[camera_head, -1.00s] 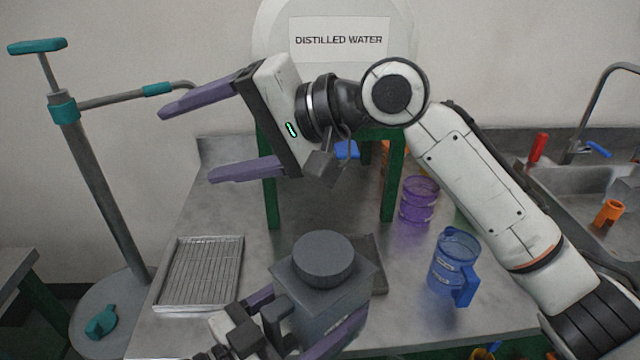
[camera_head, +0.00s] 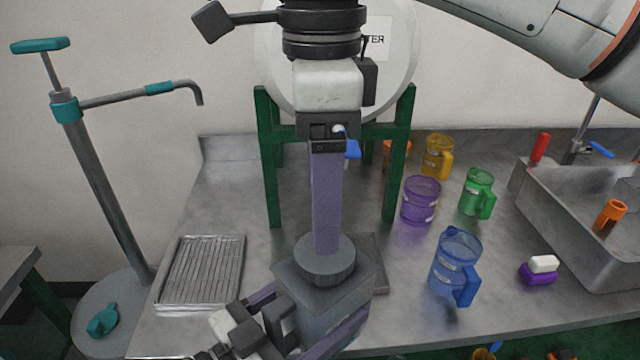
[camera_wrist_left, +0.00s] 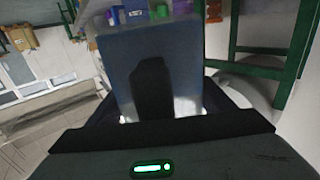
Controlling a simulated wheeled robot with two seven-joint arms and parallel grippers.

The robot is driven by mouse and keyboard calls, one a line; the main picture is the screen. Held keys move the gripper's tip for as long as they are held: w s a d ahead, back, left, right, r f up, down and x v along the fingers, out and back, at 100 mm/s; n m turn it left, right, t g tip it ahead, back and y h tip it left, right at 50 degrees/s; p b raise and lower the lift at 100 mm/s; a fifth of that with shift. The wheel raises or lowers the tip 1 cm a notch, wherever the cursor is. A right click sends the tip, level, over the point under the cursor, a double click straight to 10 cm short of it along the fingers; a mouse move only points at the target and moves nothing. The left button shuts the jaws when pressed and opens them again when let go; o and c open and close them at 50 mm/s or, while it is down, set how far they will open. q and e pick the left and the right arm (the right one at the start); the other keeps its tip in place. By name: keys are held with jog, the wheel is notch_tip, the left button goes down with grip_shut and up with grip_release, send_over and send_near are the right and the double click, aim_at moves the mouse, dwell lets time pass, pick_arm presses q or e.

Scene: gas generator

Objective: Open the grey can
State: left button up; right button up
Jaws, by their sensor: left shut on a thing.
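The grey can (camera_head: 320,305) is a square-bodied can with a round grey lid (camera_head: 324,259) on top, near the front of the counter. My left gripper (camera_head: 305,318) is shut on the can's body, with a purple finger on each side. In the left wrist view the can (camera_wrist_left: 150,65) fills the space between the fingers. My right gripper (camera_head: 326,245) points straight down from above, its purple finger reaching to the lid. It is seen edge-on, so one finger hides the other. I cannot tell whether it touches the lid.
A wire-rack tray (camera_head: 200,272) lies left of the can. A blue jug (camera_head: 456,265), purple cup (camera_head: 420,200) and green mug (camera_head: 477,192) stand to the right. The green stand (camera_head: 268,160) with the distilled water tank is behind. A sink (camera_head: 590,235) is at far right.

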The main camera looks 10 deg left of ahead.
aim_at(314, 303)
notch_tip(314, 303, down, 7)
jog(key=shift+f, duration=0.15)
dwell(0.4)
